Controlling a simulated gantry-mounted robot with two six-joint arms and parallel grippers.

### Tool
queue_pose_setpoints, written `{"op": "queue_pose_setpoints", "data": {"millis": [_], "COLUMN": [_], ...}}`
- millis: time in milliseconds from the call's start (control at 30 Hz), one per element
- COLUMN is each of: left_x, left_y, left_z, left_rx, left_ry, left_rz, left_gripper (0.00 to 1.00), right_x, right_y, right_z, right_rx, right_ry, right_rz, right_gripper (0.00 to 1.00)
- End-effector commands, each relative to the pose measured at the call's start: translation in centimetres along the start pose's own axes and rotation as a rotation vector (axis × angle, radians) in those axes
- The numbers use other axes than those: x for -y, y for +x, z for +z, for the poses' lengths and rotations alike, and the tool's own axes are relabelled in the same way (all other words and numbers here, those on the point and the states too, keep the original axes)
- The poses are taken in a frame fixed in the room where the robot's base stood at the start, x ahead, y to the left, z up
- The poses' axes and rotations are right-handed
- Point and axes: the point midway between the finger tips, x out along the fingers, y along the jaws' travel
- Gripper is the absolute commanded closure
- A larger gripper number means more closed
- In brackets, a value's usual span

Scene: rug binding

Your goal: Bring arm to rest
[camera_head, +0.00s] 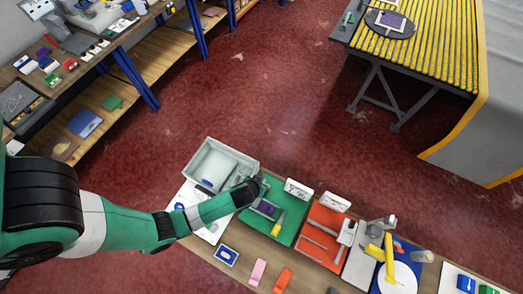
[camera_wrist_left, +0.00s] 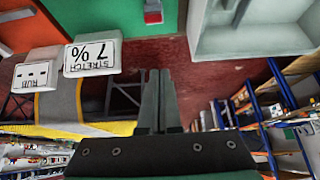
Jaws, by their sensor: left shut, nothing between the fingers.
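My left arm comes in from the left in the head view, and its gripper (camera_head: 260,184) is over the back edge of the green mat (camera_head: 285,235), beside the grey bin (camera_head: 213,163). In the left wrist view the two fingers of the left gripper (camera_wrist_left: 160,76) lie together, shut and empty. That view is upside down and shows the green mat (camera_wrist_left: 118,16), a "STRETCH 7%" sign (camera_wrist_left: 92,54) and the bin (camera_wrist_left: 240,40). My right gripper is not in view.
The workbench holds an orange mat (camera_head: 317,243), a yellow-armed device (camera_head: 389,258) and a white disc (camera_head: 398,279). Shelving with blue posts (camera_head: 133,78) stands at the left. A yellow slatted table (camera_head: 425,48) stands at the back right. Red floor (camera_head: 270,95) lies open between.

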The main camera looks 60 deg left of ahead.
Motion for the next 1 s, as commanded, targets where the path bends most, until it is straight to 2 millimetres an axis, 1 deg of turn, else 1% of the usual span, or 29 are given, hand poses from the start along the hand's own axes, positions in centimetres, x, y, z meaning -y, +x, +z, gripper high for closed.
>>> {"op": "queue_pose_setpoints", "data": {"millis": [367, 433, 467, 567, 600, 667, 700, 767, 800, 867, 900, 967, 1000], "left_x": [-0.1, -0.6, -1.1, -3.6, -4.9, -7.2, -8.8, -11.0, -12.3, -14.1, -15.2, -16.6, -17.4], "left_y": [0.0, -0.1, -0.1, -0.9, -1.7, -3.4, -4.9, -7.5, -9.5, -12.8, -15.2, -19.2, -22.0], "left_z": [0.0, -0.8, -1.5, -5.7, -8.1, -12.3, -15.2, -19.4, -22.1, -25.9, -28.4, -31.8, -33.9], "left_rx": [-0.001, -0.013, -0.023, -0.088, -0.129, -0.199, -0.251, -0.328, -0.379, -0.458, -0.512, -0.595, -0.652], "left_ry": [0.002, 0.000, -0.002, -0.017, -0.029, -0.052, -0.071, -0.099, -0.116, -0.135, -0.145, -0.155, -0.159], "left_rz": [0.001, 0.010, 0.017, 0.058, 0.085, 0.135, 0.174, 0.236, 0.279, 0.343, 0.387, 0.452, 0.495], "left_gripper": [1.00, 1.00, 1.00, 1.00, 1.00, 1.00, 1.00, 1.00, 1.00, 1.00, 1.00, 1.00, 1.00], "right_x": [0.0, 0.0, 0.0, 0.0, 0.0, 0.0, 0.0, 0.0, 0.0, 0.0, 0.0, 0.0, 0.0], "right_y": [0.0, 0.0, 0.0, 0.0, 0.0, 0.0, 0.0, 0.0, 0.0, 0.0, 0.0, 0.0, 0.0], "right_z": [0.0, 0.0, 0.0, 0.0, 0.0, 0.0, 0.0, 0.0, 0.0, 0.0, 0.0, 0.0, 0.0], "right_rx": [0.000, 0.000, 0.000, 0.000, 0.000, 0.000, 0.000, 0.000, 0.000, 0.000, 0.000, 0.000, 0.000], "right_ry": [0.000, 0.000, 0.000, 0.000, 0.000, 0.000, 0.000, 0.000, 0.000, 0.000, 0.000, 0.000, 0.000], "right_rz": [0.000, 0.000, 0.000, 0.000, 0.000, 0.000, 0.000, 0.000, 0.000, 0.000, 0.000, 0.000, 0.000], "right_gripper": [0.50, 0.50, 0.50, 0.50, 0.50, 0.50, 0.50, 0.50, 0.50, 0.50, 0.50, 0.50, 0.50]}}
